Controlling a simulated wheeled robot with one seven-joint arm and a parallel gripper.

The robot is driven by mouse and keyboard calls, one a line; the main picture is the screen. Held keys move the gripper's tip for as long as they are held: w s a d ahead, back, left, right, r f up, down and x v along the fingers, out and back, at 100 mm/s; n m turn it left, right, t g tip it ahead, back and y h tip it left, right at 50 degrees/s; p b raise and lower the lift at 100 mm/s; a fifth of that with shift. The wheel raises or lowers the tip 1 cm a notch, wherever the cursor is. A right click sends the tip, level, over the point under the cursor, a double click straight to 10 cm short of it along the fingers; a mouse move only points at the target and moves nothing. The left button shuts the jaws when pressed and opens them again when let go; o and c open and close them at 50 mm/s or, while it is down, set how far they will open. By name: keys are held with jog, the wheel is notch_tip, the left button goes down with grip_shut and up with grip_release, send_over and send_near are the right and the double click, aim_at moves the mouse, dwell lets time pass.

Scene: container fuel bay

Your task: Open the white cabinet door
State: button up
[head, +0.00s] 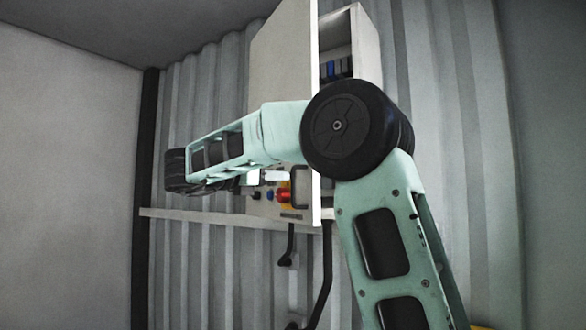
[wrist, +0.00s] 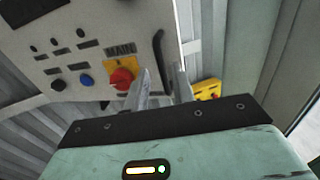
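The white cabinet door (head: 283,60) stands swung open in the head view, with its free edge towards me. The open cabinet (head: 358,45) shows behind it on the right, with dark and blue parts inside. The door's front face fills the upper left of the wrist view (wrist: 90,50). It carries a red knob on a yellow plate (wrist: 121,78) and a black bar handle (wrist: 158,50). My gripper (wrist: 161,70) has its two fingers apart near the handle's lower end. I cannot tell whether they touch it. My arm largely hides the gripper in the head view.
A blue button (wrist: 86,80) and dark labels are on the door face. A yellow box (wrist: 207,90) with a red button is beyond the fingers. A horizontal rail (head: 185,216) crosses the corrugated wall, with black cables (head: 323,280) hanging below the cabinet.

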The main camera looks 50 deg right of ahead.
aim_at(293, 201)
jog(key=shift+s+d+p, duration=0.2)
jog(key=shift+d+p, duration=0.2)
jog(key=shift+d, duration=0.6)
jog(key=shift+s+d+p, duration=0.2)
jog(key=shift+d+p, duration=0.25)
jog(key=shift+d, duration=0.6)
jog(key=shift+s+d+p, duration=0.2)
jog(key=shift+d+p, duration=0.2)
jog(key=shift+d, duration=0.6)
grip_shut()
